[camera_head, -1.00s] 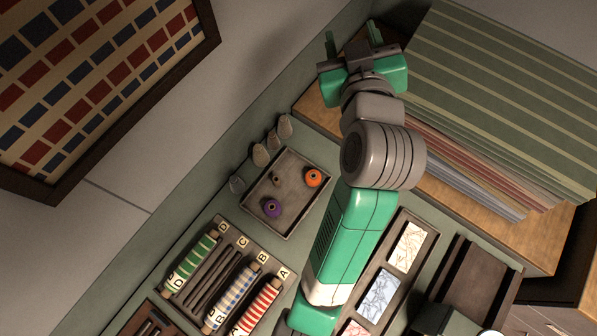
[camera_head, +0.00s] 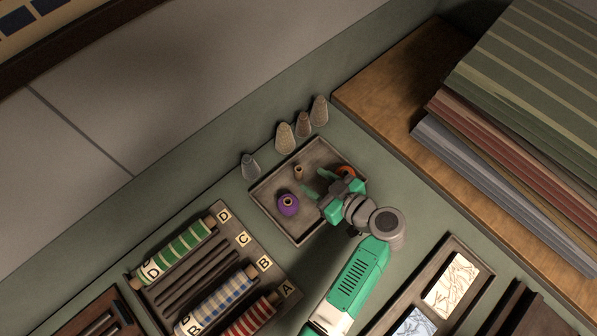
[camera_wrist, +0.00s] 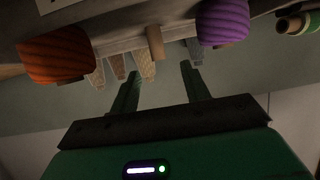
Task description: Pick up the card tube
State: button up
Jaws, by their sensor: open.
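The card tube (camera_head: 299,172) is a small tan cylinder in the back part of a grey tray (camera_head: 262,204). In the wrist view the card tube (camera_wrist: 155,43) shows ahead of the fingertips, roughly in line with the gap between them. My gripper (camera_head: 318,182) is over the tray, to the right of and a little in front of the tube. In the wrist view my gripper (camera_wrist: 160,72) is open with nothing between its fingers. I see no contact with the tube.
A purple spool (camera_head: 288,204) lies left of my gripper, and an orange spool (camera_head: 345,171) is partly hidden behind it. Several cones (camera_head: 285,138) stand behind the tray. A rack of striped rolls (camera_head: 222,212) is at left. Folded cloth (camera_head: 530,130) is stacked at right.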

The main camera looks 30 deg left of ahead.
aim_at(303, 173)
jog(key=x, duration=0.5)
jog(key=shift+w+f+b, duration=0.1)
jog(key=shift+f+b, duration=0.1)
jog(key=shift+b, duration=0.15)
grip_shut()
jog(key=shift+r, duration=0.1)
